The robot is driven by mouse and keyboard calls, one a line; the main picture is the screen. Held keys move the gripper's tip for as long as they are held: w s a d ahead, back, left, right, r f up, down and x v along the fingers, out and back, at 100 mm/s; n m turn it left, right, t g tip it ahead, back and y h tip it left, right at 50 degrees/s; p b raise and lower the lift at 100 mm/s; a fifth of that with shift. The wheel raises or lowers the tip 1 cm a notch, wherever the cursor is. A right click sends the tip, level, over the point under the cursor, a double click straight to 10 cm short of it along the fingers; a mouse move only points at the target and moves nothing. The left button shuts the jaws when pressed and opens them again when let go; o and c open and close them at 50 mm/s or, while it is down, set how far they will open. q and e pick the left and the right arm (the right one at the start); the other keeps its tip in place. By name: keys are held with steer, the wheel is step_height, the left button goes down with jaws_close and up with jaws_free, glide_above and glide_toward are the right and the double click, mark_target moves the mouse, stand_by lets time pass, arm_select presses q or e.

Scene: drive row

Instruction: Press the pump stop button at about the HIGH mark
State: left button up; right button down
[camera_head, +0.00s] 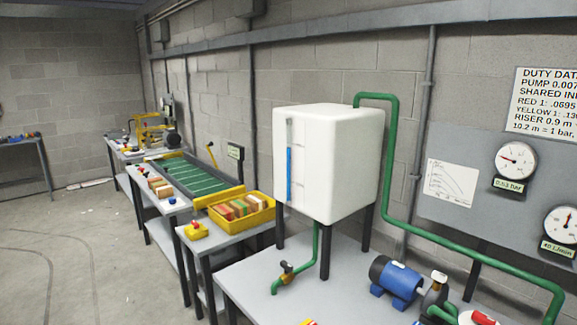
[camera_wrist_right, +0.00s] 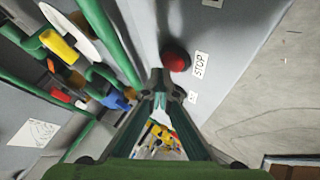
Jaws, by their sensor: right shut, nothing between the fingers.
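The red stop button (camera_wrist_right: 176,60) shows in the right wrist view on a grey surface, with a white STOP label (camera_wrist_right: 200,65) beside it. My right gripper (camera_wrist_right: 161,88) is shut and empty. Its tips appear close to the button, just below it in the picture; I cannot tell whether they touch. In the head view the white tank (camera_head: 345,165) has a sight tube with a blue column (camera_head: 289,175) filling a bit over half of it. Small marks on the tank face are too small to read. My left gripper is in neither view.
A blue pump (camera_head: 395,278) and green pipe (camera_head: 392,170) stand right of the tank. Two gauges, one dial (camera_head: 515,160) and another (camera_head: 562,223), hang on the grey panel. A yellow tray (camera_head: 233,227) sits on a table to the left. Open floor lies at far left.

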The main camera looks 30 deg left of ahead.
steer(key=shift+f, duration=0.45)
stand_by(0.4)
steer(key=shift+r+p, duration=0.3)
steer(key=shift+r, duration=0.25)
step_height(320, 180, up, 6)
steer(key=p, duration=0.5)
steer(key=shift+p, duration=0.3)
stand_by(0.4)
